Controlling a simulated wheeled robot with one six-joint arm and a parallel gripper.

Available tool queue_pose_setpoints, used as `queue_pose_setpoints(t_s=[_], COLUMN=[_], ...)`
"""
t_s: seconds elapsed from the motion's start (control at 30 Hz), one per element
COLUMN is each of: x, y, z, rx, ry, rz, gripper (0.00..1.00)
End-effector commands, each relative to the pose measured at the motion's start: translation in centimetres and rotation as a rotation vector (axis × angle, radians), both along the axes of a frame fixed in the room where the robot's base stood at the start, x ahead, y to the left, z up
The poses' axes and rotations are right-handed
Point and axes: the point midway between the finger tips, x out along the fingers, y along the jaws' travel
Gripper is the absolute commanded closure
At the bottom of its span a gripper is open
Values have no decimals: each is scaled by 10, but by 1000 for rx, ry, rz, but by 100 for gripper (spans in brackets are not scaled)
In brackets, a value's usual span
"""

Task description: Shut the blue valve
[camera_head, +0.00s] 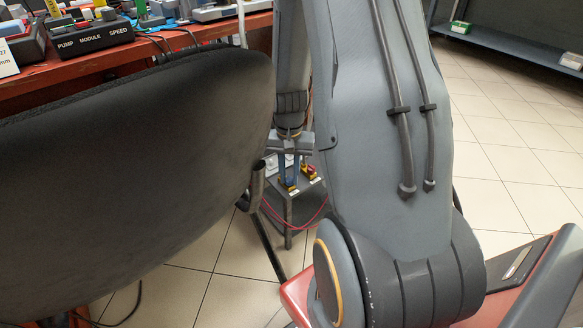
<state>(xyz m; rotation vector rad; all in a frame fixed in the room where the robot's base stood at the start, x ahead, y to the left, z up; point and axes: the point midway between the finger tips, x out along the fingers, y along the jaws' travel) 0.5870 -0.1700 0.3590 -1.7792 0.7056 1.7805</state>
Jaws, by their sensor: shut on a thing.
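The blue valve (291,188) sits on a small dark grey stand (289,211) in the middle of the view, behind my arm. A white label lies in front of it. My gripper (289,177) points down over the blue valve, with its fingers closed on the valve's top. The valve is small in this view and the fingers partly cover it, so how far its handle is turned cannot be told. A yellow and red valve (310,172) stands just right of it on the same stand.
A black chair back (150,170) fills the left, close to the stand. A red workbench (150,48) with a pump module (90,38) stands behind it. Red hoses (310,222) hang beside the stand. Tiled floor at the right is free, below a grey shelf (510,45).

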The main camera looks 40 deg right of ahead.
Motion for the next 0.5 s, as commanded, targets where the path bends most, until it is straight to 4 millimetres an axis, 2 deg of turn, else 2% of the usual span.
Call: queue_pose_setpoints(t_s=[0.23,0.5], x=[0,0], y=[0,-1], z=[2,0], rx=[0,-1], ry=[0,-1], rz=[-101,-135], gripper=[100,100])
